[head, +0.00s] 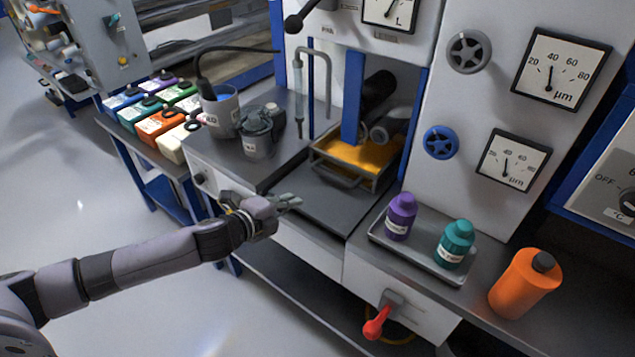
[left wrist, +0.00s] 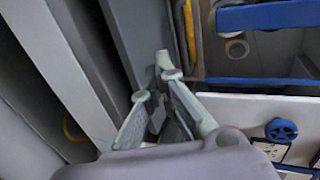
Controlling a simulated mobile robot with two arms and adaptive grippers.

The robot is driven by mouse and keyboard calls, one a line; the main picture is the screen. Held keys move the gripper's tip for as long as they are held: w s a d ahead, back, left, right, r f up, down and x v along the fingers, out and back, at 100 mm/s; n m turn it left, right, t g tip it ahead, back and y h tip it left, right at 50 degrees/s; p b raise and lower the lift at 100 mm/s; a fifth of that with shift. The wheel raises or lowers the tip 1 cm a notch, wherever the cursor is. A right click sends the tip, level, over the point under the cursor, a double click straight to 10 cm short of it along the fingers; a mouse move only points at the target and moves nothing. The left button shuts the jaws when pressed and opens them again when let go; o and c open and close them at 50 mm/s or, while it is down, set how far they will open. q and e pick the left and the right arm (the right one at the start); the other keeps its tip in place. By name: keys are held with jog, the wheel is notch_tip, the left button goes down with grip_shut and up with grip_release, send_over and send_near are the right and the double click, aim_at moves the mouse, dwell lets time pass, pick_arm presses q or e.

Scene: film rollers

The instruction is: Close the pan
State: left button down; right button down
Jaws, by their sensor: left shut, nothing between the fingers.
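The pan (head: 372,181) is a shallow grey metal tray with orange-yellow liquid in it, below the dark rollers (head: 380,92). It sticks out at the front of the machine opening, over a dark ledge, with a bar handle (head: 337,176) on its front side. My left gripper (head: 290,202) is in front of the pan, to its lower left, apart from the handle. Its fingers are shut and empty. They also show in the left wrist view (left wrist: 157,87), where a yellow strip lies beyond them. My right gripper is not in view.
Grey pots (head: 257,135) stand on the counter left of the pan. A tray (head: 455,268) with purple (head: 401,216) and teal (head: 456,244) bottles and an orange bottle (head: 525,283) stand at the right. The dark ledge (head: 325,201) before the pan is clear.

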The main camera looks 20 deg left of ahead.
aim_at(308, 201)
pick_arm(q)
jog(key=x, duration=0.7)
jog(key=shift+w+d, duration=0.2)
jog(key=shift+w, duration=0.15)
jog(key=shift+w+d+r+p, duration=0.15)
jog(key=shift+w+p, duration=0.05)
jog(key=shift+w, duration=0.35)
jog(key=shift+w+d+r+p, duration=0.15)
jog(key=shift+w+d+p, duration=0.05)
jog(key=shift+w, duration=0.4)
jog(key=shift+w+d, duration=0.25)
jog(key=shift+w, duration=0.4)
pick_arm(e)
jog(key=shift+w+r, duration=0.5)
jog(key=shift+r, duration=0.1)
